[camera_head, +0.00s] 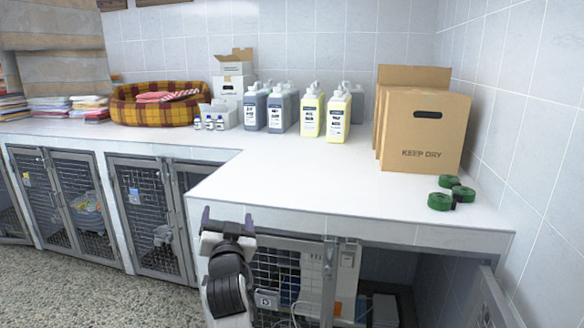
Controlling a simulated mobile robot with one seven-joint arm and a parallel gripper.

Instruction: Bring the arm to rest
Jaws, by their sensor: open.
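My gripper (228,221) is at the lower middle of the head view, just in front of the front edge of the white counter (270,190). Its two dark fingers stand apart, with nothing seen between them. My white and black arm reaches up to it from the bottom of the picture. The gripper overlaps the counter's front edge in the picture; whether it touches cannot be told.
Wire-mesh kennel doors (145,215) line the space under the counter. On top stand a plaid pet bed (150,112), folded towels (50,106), several bottles (338,117), cardboard boxes (425,135) and green rolls (440,201). The counter's middle is clear.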

